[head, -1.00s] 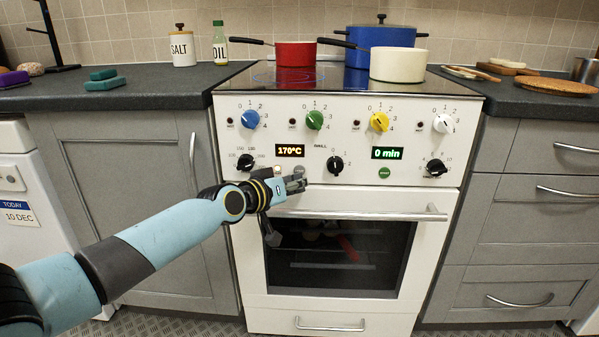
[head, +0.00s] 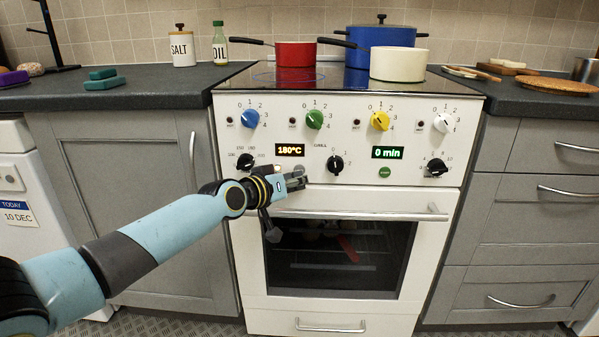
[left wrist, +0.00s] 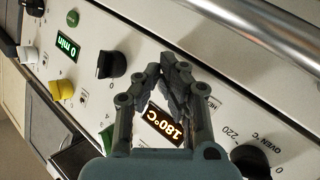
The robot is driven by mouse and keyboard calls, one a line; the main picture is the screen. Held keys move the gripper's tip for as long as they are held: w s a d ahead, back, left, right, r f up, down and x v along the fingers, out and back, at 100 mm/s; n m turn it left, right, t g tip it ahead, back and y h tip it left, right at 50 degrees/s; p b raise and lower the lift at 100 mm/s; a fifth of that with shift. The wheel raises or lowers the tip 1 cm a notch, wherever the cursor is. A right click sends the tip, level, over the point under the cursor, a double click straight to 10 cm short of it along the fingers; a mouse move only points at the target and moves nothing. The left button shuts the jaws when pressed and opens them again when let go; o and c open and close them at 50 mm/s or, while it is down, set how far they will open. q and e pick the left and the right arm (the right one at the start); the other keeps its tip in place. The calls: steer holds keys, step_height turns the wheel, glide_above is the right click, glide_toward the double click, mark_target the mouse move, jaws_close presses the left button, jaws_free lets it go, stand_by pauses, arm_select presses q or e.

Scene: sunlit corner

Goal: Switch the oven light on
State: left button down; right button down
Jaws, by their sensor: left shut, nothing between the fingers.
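The white oven (head: 340,303) stands in the middle of the head view. Its dark glass door (head: 375,250) is closed, with racks and a red item dimly visible inside. A small grey round button (head: 299,169) shows on the panel below the temperature display (head: 290,150), which reads 180°C. My left gripper (head: 303,182) is shut and empty, in front of the panel just below this button; I cannot tell whether it touches. In the left wrist view the shut fingertips (left wrist: 168,68) cover part of the panel beside the display (left wrist: 162,122). My right gripper is not in view.
The black oven knob (head: 246,162) and grill knob (head: 336,165) flank the gripper. The door handle (head: 400,215) runs just below it. A green button (head: 385,172) sits further right. A red pan (head: 294,55), blue pot (head: 385,38) and cream pan (head: 398,65) stand on the hob.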

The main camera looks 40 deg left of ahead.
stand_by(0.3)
arm_select(q)
steer(key=shift+s+d+p, duration=0.25)
steer(key=shift+s+p, duration=0.05)
steer(key=shift+s, duration=0.15)
steer(key=shift+s+d, duration=0.15)
steer(key=shift+s, duration=0.05)
steer(key=s+d+p, duration=0.2)
steer(key=s, duration=0.2)
steer(key=shift+s+d+p, duration=0.35)
steer(key=shift+d+p, duration=0.05)
